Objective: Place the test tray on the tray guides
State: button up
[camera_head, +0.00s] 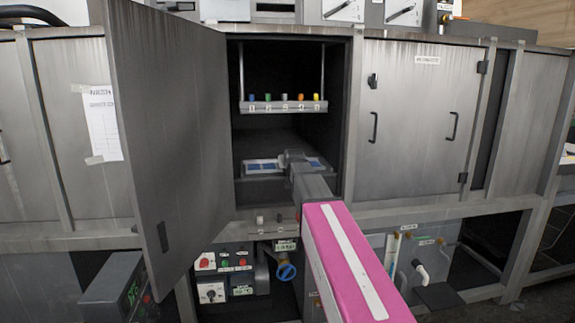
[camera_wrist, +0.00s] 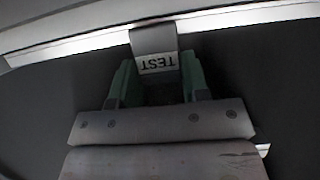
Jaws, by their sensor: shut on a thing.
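The test tray (camera_head: 258,167) is inside the open cabinet, low down near the cabinet floor, with blue patches showing on its top. My arm reaches into the cabinet from the front. My gripper (camera_head: 291,158) is at the tray's front edge. In the wrist view, the green fingers of my gripper (camera_wrist: 157,85) are shut on the tray's tab, which carries a label reading TEST (camera_wrist: 158,63). The tray's pale edge (camera_wrist: 235,18) runs across the top of that view. The tray guides cannot be made out, and my arm hides part of the tray's right side.
The cabinet door (camera_head: 170,130) stands open at the left of the opening. A hanging rack (camera_head: 283,106) with several coloured pieces is above the tray. A closed cabinet door (camera_head: 415,120) is at the right. Control panels (camera_head: 225,275) sit below the opening.

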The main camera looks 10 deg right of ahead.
jog(key=o, duration=1.1)
jog(key=v, duration=1.2)
jog(key=s+f+g, duration=0.2)
jog(key=f, duration=0.5)
jog(key=s+f+g, duration=0.2)
jog(key=s+f, duration=0.1)
jog(key=f, duration=0.5)
jog(key=s+f+g, duration=0.2)
jog(key=s+f, duration=0.1)
jog(key=f, duration=0.5)
jog(key=shift+s, duration=0.2)
jog(key=s+f+g, duration=0.2)
jog(key=s+f, duration=0.4)
jog(key=s+f+g, duration=0.3)
jog(key=s+f, duration=0.2)
jog(key=f, duration=0.2)
jog(key=s+f+g, duration=0.2)
jog(key=s+f, duration=0.4)
jog(key=shift+s+f+g, duration=0.15)
jog(key=shift+s+g, duration=0.15)
jog(key=shift+s, duration=0.1)
